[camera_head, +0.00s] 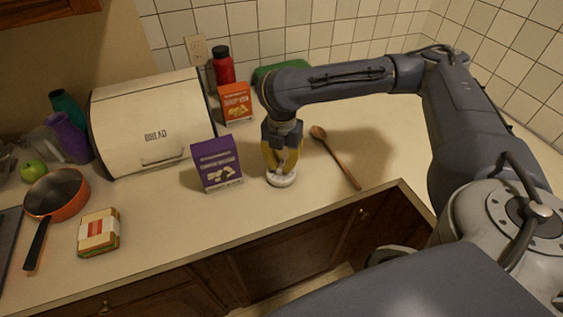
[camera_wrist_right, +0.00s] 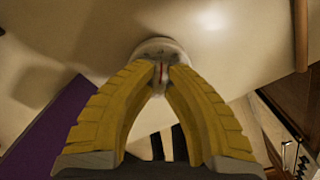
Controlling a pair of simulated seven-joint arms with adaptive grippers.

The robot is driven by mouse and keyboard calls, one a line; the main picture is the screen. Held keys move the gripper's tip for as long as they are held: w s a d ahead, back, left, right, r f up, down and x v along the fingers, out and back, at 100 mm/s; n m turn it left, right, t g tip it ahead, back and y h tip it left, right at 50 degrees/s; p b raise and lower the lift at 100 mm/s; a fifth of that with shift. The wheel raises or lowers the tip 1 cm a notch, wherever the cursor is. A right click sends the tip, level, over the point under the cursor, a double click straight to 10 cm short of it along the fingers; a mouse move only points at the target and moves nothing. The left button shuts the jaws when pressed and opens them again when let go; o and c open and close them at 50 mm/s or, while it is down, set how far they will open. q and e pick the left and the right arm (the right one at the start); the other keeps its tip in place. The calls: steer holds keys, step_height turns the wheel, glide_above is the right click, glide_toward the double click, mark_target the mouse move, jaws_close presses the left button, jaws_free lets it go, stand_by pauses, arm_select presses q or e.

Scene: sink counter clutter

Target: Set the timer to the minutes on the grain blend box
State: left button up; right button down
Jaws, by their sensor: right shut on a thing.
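A small round white timer (camera_head: 283,179) lies on the counter near its front edge. My right gripper (camera_head: 281,168) reaches straight down over it, its yellow fingers shut on the timer's top. In the right wrist view the fingertips (camera_wrist_right: 160,72) meet at the timer (camera_wrist_right: 158,46), where a small red mark shows between them; the dial's marks are hidden. A purple box (camera_head: 217,163) stands just left of the timer and an orange box (camera_head: 236,103) stands farther back. Their small print is too small to read, so I cannot tell which is the grain blend. My left gripper is not in view.
A wooden spoon (camera_head: 337,158) lies right of the timer. A white bread box (camera_head: 152,124), a red bottle (camera_head: 223,66) and a green item (camera_head: 279,68) stand behind. A pan (camera_head: 57,194) and a sandwich (camera_head: 99,231) lie at left. The counter's front edge is close.

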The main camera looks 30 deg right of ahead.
steer(key=m, duration=0.6)
steer(key=shift+s, duration=0.15)
steer(key=m, duration=0.5)
steer(key=shift+s+m, duration=0.1)
steer(key=shift+m, duration=0.3)
steer(key=m, duration=0.5)
steer(key=shift+s, duration=0.1)
steer(key=m, duration=0.6)
steer(key=shift+a, duration=0.15)
steer(key=shift+m, duration=0.3)
steer(key=c, duration=1.4)
jaws_free()
